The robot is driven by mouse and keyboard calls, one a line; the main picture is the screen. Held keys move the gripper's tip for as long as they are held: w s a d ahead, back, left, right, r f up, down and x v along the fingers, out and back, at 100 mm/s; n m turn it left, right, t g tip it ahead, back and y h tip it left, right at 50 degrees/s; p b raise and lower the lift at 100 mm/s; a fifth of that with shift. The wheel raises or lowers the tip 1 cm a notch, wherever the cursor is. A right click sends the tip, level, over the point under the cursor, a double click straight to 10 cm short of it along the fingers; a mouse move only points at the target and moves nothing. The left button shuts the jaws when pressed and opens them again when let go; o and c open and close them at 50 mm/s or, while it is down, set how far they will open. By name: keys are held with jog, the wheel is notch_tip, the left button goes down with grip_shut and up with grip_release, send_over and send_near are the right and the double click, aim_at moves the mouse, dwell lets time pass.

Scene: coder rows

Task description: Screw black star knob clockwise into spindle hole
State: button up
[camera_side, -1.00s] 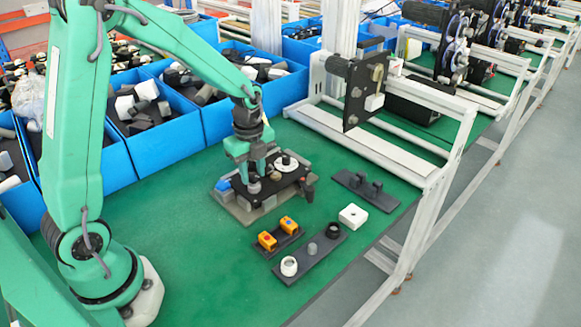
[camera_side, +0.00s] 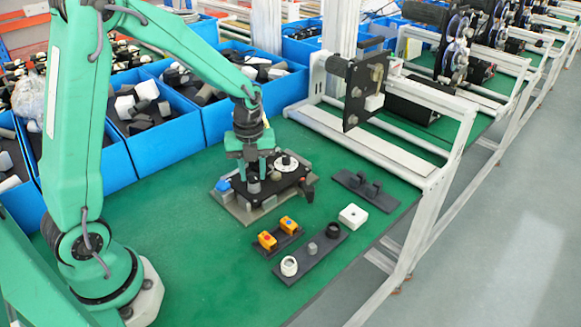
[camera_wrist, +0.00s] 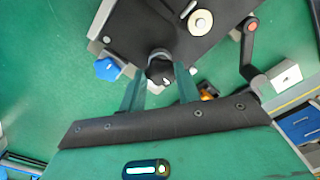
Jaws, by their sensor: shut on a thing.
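The black star knob (camera_wrist: 159,72) shows between my gripper's two green fingertips in the wrist view, with a grey collar partly visible behind it. My gripper (camera_wrist: 160,84) is shut on the knob. In the side view my gripper (camera_side: 259,176) points down over the front left part of a black plate fixture (camera_side: 268,198). The knob sits at the plate's edge there, above a grey round part. The spindle hole itself is hidden under the knob, so I cannot tell how deep the knob sits.
A blue star knob (camera_wrist: 107,69) is left of the fixture. A white disc (camera_side: 286,164) and a crank handle (camera_wrist: 250,50) are on its right. Yellow button boxes (camera_side: 267,240), a dark parts strip (camera_side: 300,264) and a white block (camera_side: 353,216) lie in front. Blue bins (camera_side: 165,141) stand behind.

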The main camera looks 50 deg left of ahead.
jog(key=o, duration=1)
jog(key=shift+r, duration=0.1)
jog(key=n, duration=1.2)
jog(key=shift+n, duration=0.3)
jog(key=n, duration=1.2)
jog(key=shift+n, duration=0.3)
dwell(0.3)
